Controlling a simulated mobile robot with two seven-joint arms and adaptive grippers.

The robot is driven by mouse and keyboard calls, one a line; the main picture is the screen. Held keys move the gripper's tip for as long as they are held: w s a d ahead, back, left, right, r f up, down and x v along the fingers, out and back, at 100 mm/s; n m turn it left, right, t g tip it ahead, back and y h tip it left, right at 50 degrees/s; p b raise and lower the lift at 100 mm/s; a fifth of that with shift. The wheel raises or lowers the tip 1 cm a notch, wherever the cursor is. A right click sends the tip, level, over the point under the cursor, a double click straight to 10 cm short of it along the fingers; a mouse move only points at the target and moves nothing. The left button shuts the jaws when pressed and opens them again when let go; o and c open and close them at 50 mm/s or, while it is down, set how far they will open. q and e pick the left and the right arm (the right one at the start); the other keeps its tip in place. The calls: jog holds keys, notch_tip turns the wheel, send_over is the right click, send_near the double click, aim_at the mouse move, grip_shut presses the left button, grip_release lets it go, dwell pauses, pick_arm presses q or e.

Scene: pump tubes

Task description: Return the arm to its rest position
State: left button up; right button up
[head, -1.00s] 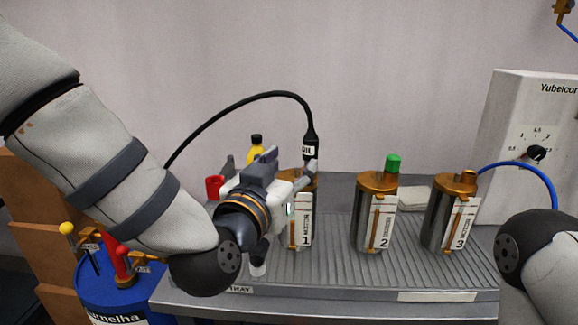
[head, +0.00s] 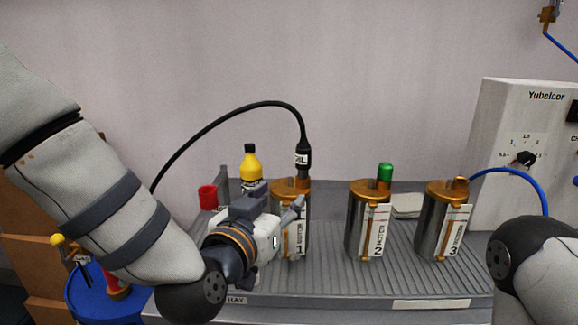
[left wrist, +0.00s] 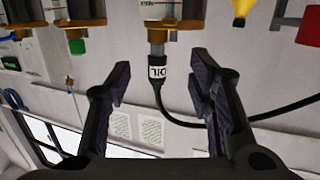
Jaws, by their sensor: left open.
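My left gripper (head: 292,212) is in front of and beside the cylinder labelled 1 (head: 296,240) in the head view, low over the ribbed tray. In the left wrist view its two fingers (left wrist: 163,90) are spread apart with nothing gripped. The black oil tube's connector (head: 303,158) stands upright on top of cylinder 1; it also shows between the fingers, farther off, in the left wrist view (left wrist: 157,72). My right arm shows at the right edge of the head view, but its gripper is out of the picture.
Cylinder 2 (head: 368,228) with a green cap (head: 385,172) and cylinder 3 (head: 443,222) with a blue tube (head: 520,175) stand to the right. A blue drum (head: 85,300) is at lower left.

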pick_arm(q)
jog(key=s+a+f+g, duration=0.1)
jog(key=f, duration=0.4)
jog(key=s+a+f+g, duration=0.1)
jog(key=s+f+g, duration=0.1)
jog(key=f, duration=0.3)
jog(key=s+a+f+g+y, duration=0.1)
jog(key=s+f, duration=0.1)
jog(key=f, duration=0.3)
jog(key=shift+s+a+f+n+g, duration=0.2)
jog(key=shift+n+g, duration=0.1)
jog(key=s+a+f+n+g+y, duration=0.1)
jog(key=s+a+f+g, duration=0.35)
jog(key=s+f, duration=0.55)
jog(key=s+a+f+n+g+y, duration=0.15)
jog(key=s+a+f+g, duration=0.3)
jog(key=s+f, duration=0.6)
jog(key=s+a+g, duration=0.2)
jog(key=s, duration=0.5)
jog(key=s+a+g+y, duration=0.1)
jog(key=s+a+g, duration=0.1)
jog(key=s, duration=0.6)
jog(key=shift+a+f, duration=0.2)
jog(key=shift+a, duration=0.6)
jog(key=shift+w+n+y, duration=0.1)
jog(key=shift+n+y, duration=0.15)
